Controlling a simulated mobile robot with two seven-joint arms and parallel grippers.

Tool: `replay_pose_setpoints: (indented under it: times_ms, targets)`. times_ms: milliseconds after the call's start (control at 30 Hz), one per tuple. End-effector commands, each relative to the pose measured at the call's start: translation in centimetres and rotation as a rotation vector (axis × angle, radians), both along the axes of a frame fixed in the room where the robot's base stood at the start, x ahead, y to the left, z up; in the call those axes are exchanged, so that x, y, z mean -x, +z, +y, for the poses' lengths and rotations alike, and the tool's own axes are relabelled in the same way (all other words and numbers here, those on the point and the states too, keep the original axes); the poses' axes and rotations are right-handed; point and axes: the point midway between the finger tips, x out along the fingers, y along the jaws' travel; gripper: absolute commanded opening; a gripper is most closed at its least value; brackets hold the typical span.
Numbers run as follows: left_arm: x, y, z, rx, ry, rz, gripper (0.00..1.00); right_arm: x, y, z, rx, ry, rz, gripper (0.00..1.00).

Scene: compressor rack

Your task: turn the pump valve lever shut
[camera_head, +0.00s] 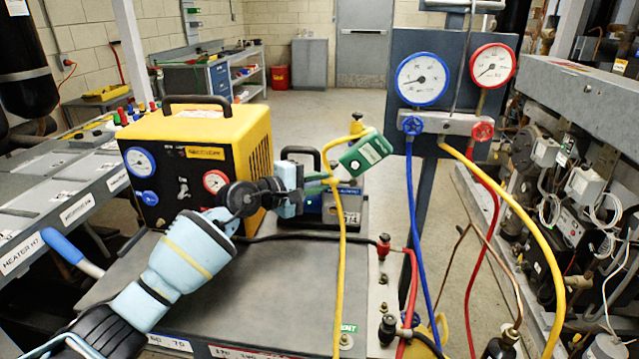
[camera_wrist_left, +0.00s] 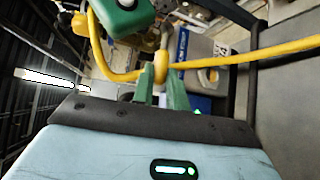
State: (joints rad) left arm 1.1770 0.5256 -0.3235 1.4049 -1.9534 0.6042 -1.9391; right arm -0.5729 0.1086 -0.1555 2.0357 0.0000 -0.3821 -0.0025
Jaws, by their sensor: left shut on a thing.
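The pump (camera_head: 325,208) is a blue and black unit on the grey cart top, partly hidden behind my left gripper. My left gripper (camera_head: 326,184) reaches it from the left with green fingers. In the left wrist view, the fingers (camera_wrist_left: 161,88) are shut on a small upright yellow piece, which looks like the pump valve lever (camera_wrist_left: 161,66). A metal stem shows just above it. The lever is hard to make out in the head view, so its exact angle cannot be told. My right gripper is not in view.
A yellow hose (camera_head: 341,265) runs down close by the fingers. The yellow recovery unit (camera_head: 225,140) stands at left. The gauge manifold (camera_head: 445,122) with blue, red and yellow hoses stands at right.

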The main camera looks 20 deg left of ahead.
Motion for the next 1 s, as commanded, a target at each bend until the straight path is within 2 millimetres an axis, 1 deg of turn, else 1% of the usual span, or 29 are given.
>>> replay_pose_setpoints:
  times_ms: [33, 167, 200, 433, 567, 667, 1000]
  targets:
    - [0.0, 0.2, 0.0, 0.001, -0.001, -0.003, 0.19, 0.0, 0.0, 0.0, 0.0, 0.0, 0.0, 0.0]
    - [0.0, 0.2, 0.0, 0.001, 0.0, -0.003, 0.36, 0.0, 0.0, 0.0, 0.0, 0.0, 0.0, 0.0]
    - [0.0, 0.1, 0.0, 0.001, 0.0, -0.003, 0.37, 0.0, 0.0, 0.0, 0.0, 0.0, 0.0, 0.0]
    - [0.0, 0.1, 0.0, 0.001, 0.0, -0.002, 0.37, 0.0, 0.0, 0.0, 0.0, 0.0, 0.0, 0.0]
    - [0.5, 0.1, 0.4, -0.001, 0.002, -0.001, 0.37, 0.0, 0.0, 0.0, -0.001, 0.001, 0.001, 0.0]
    - [1.4, 0.2, 1.0, -0.002, 0.002, -0.002, 0.37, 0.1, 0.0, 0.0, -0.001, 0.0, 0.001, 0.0]
    - [5.6, 0.9, 3.2, -0.002, 0.002, -0.001, 0.37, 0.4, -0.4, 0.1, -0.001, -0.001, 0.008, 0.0]
